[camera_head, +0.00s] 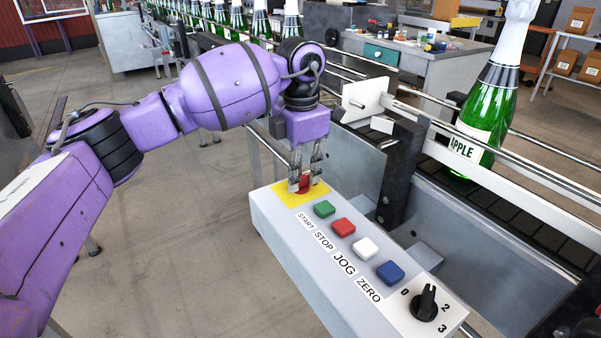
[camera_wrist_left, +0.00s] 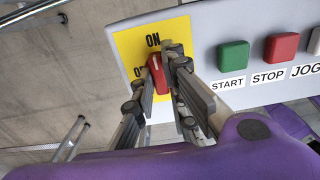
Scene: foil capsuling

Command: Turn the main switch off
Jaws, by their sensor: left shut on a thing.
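The main switch is a red handle (camera_head: 305,184) on a yellow plate (camera_head: 288,196) at the far left end of the grey control box (camera_head: 285,240). My left gripper (camera_head: 306,181) reaches down from above with one finger on each side of the handle, shut on it. In the left wrist view the red handle (camera_wrist_left: 158,78) stands between the fingers (camera_wrist_left: 158,68), nearly upright and leaning slightly, with its upper end below the word ON. A second label to its left is partly hidden by a finger. My right gripper is not in view.
Green (camera_head: 324,208), red (camera_head: 343,227), white (camera_head: 366,248) and blue (camera_head: 390,272) buttons and a black rotary knob (camera_head: 427,303) sit on the same box. Behind runs a railed conveyor with a green bottle (camera_head: 488,120). Open floor lies left of the box.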

